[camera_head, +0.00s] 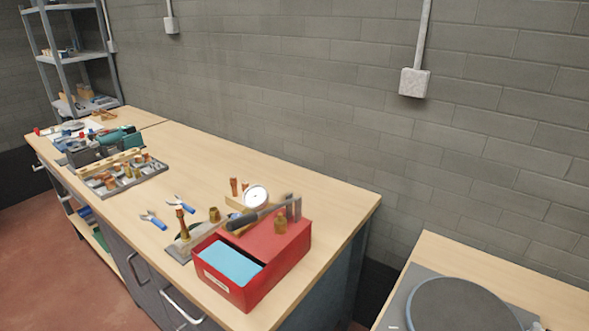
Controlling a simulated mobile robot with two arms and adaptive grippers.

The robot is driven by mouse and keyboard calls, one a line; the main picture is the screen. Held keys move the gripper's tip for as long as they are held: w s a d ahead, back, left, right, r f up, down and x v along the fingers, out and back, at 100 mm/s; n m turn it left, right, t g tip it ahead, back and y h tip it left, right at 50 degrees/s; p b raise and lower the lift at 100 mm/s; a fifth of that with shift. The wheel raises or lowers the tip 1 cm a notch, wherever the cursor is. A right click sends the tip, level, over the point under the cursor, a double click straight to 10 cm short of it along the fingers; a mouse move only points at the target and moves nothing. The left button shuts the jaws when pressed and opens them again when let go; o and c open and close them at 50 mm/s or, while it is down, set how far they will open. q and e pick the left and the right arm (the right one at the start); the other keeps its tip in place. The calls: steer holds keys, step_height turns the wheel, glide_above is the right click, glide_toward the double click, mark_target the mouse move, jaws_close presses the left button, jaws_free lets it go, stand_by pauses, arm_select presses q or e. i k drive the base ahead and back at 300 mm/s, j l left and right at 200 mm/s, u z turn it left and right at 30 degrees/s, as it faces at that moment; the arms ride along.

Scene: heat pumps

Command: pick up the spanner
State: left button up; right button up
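I cannot pick out a spanner with certainty. A long dark-handled tool (245,220) with greyish upright parts at its right end lies across the top of the red box (282,245) on the workbench; it may be the spanner, but it is too small to tell. Two blue-handled hand tools that look like pliers, one on the left (154,220) and one on the right (184,204), lie on the bench left of the box. Neither of my grippers shows in the head view.
The long wooden workbench (330,202) stands along a grey block wall. A grey tray (120,178) of copper and brass fittings, a round white gauge (256,196) and a vise-like tool (92,150) stand on it. A second table with a dark round plate (460,305) is at lower right.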

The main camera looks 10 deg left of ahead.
mark_target(151, 218)
steer(key=i+j, duration=0.15)
steer(key=j, duration=0.3)
steer(key=i+j, duration=0.15)
steer(key=j, duration=0.25)
steer(key=i+j+u, duration=0.1)
steer(key=j, duration=0.35)
steer(key=i+j, duration=0.25)
steer(key=j, duration=0.15)
steer(key=i+j+u, duration=0.1)
steer(key=j, duration=0.3)
steer(key=i+j, duration=0.25)
steer(key=j, duration=0.15)
steer(key=i+j, duration=0.15)
steer(key=j, duration=0.25)
steer(key=z, duration=0.8)
steer(key=u, duration=0.8)
